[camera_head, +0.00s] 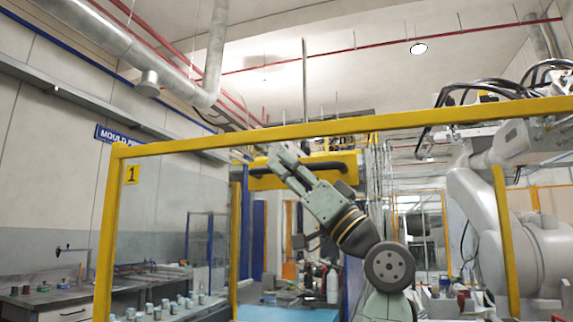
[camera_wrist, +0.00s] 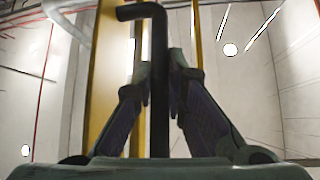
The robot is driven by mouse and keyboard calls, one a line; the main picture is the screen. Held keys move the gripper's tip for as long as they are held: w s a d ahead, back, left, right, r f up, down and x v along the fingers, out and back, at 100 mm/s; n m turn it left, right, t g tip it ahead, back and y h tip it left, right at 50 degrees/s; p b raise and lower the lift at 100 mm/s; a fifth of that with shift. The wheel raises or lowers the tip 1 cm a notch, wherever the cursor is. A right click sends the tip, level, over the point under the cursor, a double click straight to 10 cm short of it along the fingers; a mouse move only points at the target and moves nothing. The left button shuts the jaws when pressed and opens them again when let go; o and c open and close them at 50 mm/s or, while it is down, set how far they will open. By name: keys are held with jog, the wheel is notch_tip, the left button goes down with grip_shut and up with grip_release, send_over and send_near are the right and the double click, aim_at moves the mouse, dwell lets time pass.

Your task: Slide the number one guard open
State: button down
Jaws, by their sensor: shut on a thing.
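A yellow frame (camera_head: 340,127) with a "1" plate (camera_head: 131,174) on its left post stands in front of me. Behind its top bar, in the head view, is a yellow panel (camera_head: 262,183) with a black bar handle (camera_head: 325,166). My gripper (camera_head: 275,158) is at the left part of this handle, with my arm rising from below right. In the wrist view the black handle (camera_wrist: 159,70) runs between the two fingers of my gripper (camera_wrist: 160,85) and bends left at its top. The fingers are shut on it. The fingers partly hide the handle in the head view.
A large white robot arm (camera_head: 480,210) with black hoses stands at the right, by the frame's right post (camera_head: 507,240). A bench (camera_head: 70,300) with several small pots is at the lower left. A blue-topped table (camera_head: 285,313) lies behind my arm.

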notch_tip(320, 180, down, 53)
jog(key=b, duration=3.4)
jog(key=shift+f, duration=0.2)
jog(key=c, duration=1.6)
grip_release()
jog(key=v, duration=1.2)
